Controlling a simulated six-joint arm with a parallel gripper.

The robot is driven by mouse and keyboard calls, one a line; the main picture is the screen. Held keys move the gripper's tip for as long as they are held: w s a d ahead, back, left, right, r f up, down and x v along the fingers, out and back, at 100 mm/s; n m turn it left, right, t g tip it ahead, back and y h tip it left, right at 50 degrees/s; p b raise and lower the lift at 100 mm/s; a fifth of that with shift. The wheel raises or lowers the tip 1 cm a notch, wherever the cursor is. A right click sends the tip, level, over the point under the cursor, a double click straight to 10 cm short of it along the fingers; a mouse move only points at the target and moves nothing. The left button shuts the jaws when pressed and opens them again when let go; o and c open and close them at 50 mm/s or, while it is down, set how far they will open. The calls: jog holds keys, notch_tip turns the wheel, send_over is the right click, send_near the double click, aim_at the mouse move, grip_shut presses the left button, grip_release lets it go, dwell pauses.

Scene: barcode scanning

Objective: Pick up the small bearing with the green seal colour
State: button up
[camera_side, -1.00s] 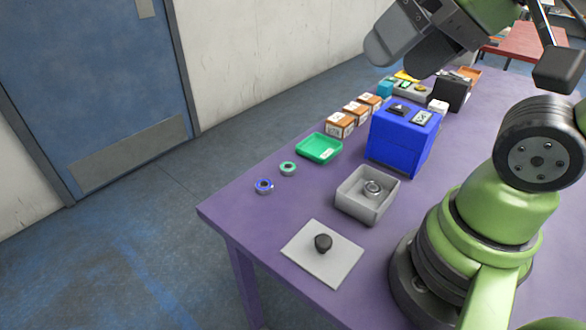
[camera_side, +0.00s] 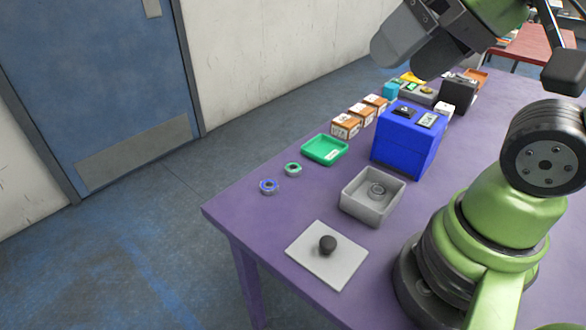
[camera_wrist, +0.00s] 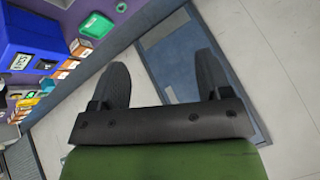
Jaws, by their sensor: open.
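The small bearing with the green seal (camera_side: 293,169) lies flat on the purple table near its left edge, between a blue-sealed bearing (camera_side: 269,187) and the green tray (camera_side: 324,150). In the wrist view a green ring, the green-sealed bearing (camera_wrist: 121,7), shows at the top edge beside the green tray (camera_wrist: 97,25). My gripper (camera_side: 410,50) is high above the far part of the table, well away from the bearing. Its two dark fingers (camera_wrist: 160,66) are spread apart in the wrist view, with nothing between them but the background wall and door.
A grey bin (camera_side: 358,207) holds a metal bearing. A white plate (camera_side: 310,262) carries a dark knob. A blue box (camera_side: 407,145) stands behind the bin, with several small orange-and-white boxes (camera_side: 345,127) to its left. Bare table surrounds the two small bearings.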

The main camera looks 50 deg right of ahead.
jog(key=w+d+n+g, duration=0.2)
jog(key=w, duration=0.6)
jog(key=n+g+h, duration=0.2)
jog(key=n+g, duration=0.3)
send_over(293, 167)
jog(key=f, duration=2.5)
jog(key=shift+s+d+f, duration=0.15)
jog(key=shift+d+f, duration=0.05)
jog(key=shift+f, duration=0.15)
jog(key=shift+w+a+f, duration=0.1)
jog(key=shift+f, duration=1.25)
jog(key=shift+w+a+f, duration=0.1)
jog(key=shift+f, duration=1.25)
